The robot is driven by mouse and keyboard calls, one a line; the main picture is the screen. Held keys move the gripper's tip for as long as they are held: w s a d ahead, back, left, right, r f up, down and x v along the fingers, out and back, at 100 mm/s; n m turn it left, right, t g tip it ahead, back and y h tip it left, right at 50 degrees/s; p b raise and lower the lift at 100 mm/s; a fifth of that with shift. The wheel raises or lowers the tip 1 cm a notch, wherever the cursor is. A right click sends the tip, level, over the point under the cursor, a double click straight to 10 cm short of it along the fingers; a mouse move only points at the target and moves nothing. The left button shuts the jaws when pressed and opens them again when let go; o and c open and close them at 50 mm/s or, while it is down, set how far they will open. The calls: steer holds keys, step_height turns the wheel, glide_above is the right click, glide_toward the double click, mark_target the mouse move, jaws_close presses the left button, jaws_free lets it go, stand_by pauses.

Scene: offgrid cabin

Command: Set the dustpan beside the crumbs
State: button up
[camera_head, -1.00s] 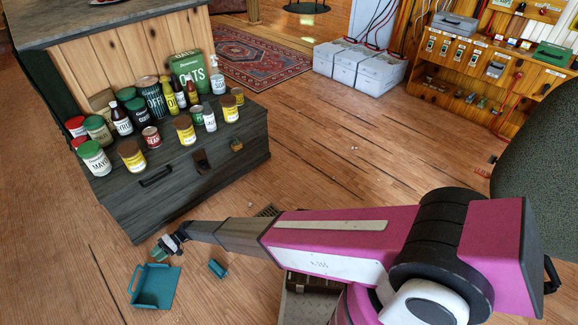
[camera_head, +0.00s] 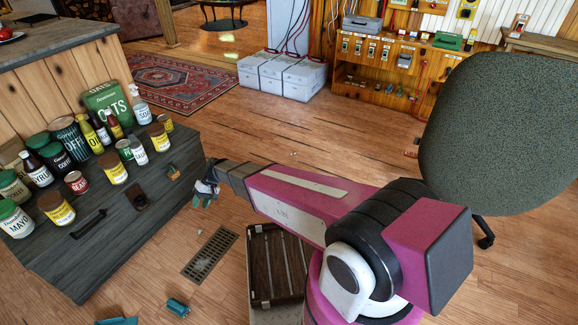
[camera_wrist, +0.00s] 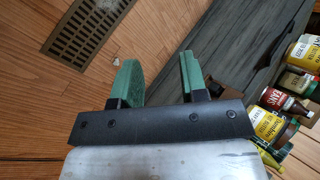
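The teal dustpan (camera_head: 118,321) lies on the wood floor at the bottom edge of the head view, mostly cut off. My gripper (camera_head: 204,196) is up and away from it, beside the right end of the dark grey chest. In the wrist view my gripper (camera_wrist: 157,78) has its two green fingers apart, with nothing between them. Tiny pale bits (camera_head: 293,155) lie on the floor beyond my arm, possibly the crumbs. The wrist view shows one pale speck (camera_wrist: 115,60) near the floor vent.
A small teal cylinder (camera_head: 178,307) lies right of the dustpan. The dark grey chest (camera_head: 110,235) carries jars and bottles. A floor vent (camera_head: 210,254) lies below my gripper. A green chair (camera_head: 500,130) stands at right; white boxes (camera_head: 283,77) stand behind.

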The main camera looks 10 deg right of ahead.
steer(key=s+d+r+m+t+h, duration=0.1)
steer(key=d+r, duration=0.5)
steer(key=d, duration=0.8)
steer(key=s+d+r+m+t+h, duration=0.1)
steer(key=d+r, duration=0.5)
steer(key=d, duration=0.9)
steer(key=s+d+r+m+t+h, duration=0.2)
steer(key=d+r, duration=0.5)
steer(key=d, duration=0.8)
steer(key=shift+m+t+h, duration=0.5)
steer(key=shift+m+h, duration=0.2)
steer(key=shift+h, duration=0.4)
steer(key=shift+s+a, duration=0.1)
